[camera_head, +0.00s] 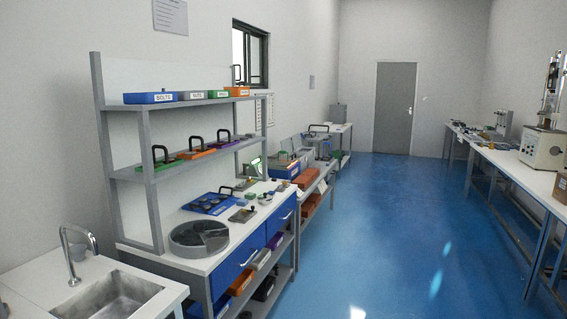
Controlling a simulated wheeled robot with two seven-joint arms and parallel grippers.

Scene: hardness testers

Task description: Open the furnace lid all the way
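I cannot clearly make out a furnace or its lid. Several box-shaped machines stand on the far part of the left-hand benches, small and partly overlapping. One is a grey machine (318,146) with a dark bar-like handle above it. A plain grey box (337,113) stands further back on a white bench. I cannot tell if either is the furnace, or how any lid stands. Neither of my grippers is in view.
A sink (118,296) and a white bench with a shelf rack (150,170) and round grey dish (199,237) line the left. A long bench with a white machine (543,147) lines the right. The blue floor (400,230) between is clear up to a grey door (395,108).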

